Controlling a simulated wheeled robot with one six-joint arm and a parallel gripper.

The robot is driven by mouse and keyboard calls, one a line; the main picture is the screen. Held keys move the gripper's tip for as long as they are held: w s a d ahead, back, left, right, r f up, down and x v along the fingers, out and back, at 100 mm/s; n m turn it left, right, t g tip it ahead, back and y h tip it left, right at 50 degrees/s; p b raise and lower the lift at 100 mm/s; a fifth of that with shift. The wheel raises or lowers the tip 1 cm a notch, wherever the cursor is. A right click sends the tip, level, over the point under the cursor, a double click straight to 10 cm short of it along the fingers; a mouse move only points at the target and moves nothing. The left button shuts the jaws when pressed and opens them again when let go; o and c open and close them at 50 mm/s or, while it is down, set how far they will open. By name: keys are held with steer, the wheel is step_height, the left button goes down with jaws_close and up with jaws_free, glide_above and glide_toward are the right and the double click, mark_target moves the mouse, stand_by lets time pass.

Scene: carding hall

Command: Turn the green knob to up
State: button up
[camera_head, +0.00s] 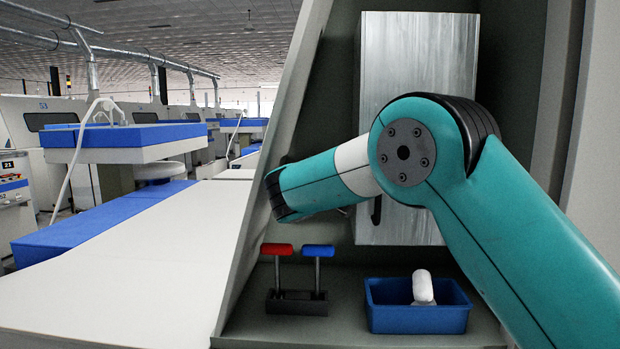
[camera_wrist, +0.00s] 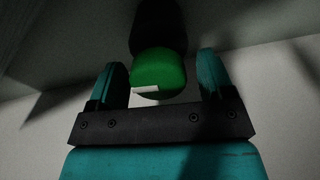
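The green knob (camera_wrist: 158,72) shows in the wrist view, on a dark round mount. A short white mark lies on its lower face and runs toward the left in that picture. My gripper (camera_wrist: 162,68) is open, one teal finger on each side of the knob, with a gap showing at both sides. In the head view the knob and my gripper cannot be made out; my teal arm covers that part of the panel.
A red lever (camera_head: 277,249) and a blue lever (camera_head: 317,251) stand on a dark base on the shelf. A blue bin (camera_head: 418,319) holds a white rounded object (camera_head: 423,286). A metal cabinet door (camera_head: 415,60) is behind my arm. A long pale table (camera_head: 120,270) extends left.

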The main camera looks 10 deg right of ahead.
steer(key=b+v, duration=0.8)
steer(key=v, duration=0.9)
steer(key=shift+s, duration=0.25)
